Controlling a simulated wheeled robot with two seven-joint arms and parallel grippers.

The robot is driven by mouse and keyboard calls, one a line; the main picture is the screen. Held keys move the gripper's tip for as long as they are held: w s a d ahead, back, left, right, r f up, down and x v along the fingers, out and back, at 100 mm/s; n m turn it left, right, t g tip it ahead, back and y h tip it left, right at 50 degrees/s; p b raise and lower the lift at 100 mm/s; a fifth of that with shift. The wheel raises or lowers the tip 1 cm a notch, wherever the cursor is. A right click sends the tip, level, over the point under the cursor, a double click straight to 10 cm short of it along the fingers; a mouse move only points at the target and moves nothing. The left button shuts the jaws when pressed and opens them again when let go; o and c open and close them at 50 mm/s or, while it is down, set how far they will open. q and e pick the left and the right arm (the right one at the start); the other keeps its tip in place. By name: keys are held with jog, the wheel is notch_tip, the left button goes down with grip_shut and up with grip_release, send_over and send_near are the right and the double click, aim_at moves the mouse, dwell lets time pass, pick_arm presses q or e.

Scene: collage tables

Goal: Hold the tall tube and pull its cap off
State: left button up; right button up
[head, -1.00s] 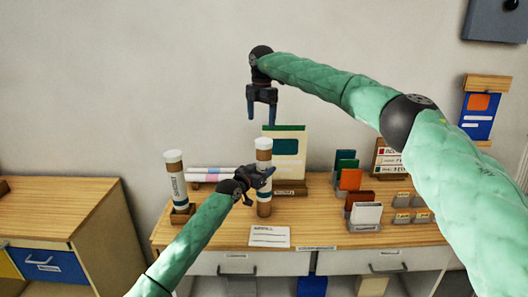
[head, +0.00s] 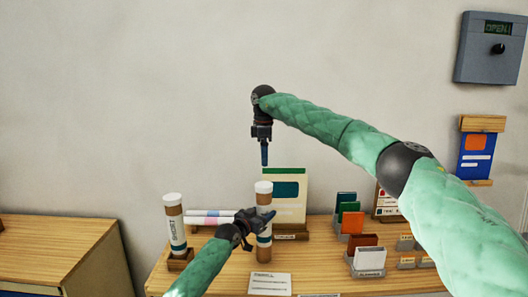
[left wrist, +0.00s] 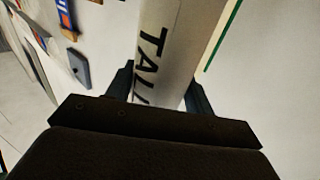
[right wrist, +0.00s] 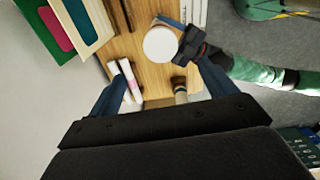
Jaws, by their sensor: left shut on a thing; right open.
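The tall tube (head: 264,223) stands upright on the wooden table, brown with a white label and a white cap (head: 263,187) on top. My left gripper (head: 267,218) is shut around its body from the left; the left wrist view shows the label "TALL" on the tube (left wrist: 160,45) between the fingers. My right gripper (head: 264,155) is open and empty, pointing down straight above the cap, with a gap between. In the right wrist view the round cap (right wrist: 161,43) shows below, between the open fingers. The short tube (head: 174,225) stands in a wooden holder at left, capped.
Rolled paper tubes (head: 210,217) lie behind the short tube. A cream and green booklet (head: 289,193) stands right behind the tall tube. Card holders (head: 368,262) fill the right side. A white card (head: 270,283) lies in front.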

aim_at(264, 184)
notch_tip(264, 184, down, 11)
jog(key=shift+r, duration=0.1)
dwell(0.4)
jog(key=shift+c, duration=0.2)
jog(key=c, duration=1.1)
jog(key=shift+r, duration=1.1)
jog(key=shift+r, duration=2)
pick_arm(q)
jog(key=o, duration=1.5)
jog(key=shift+c, duration=0.2)
pick_arm(e)
jog(key=shift+f, duration=0.1)
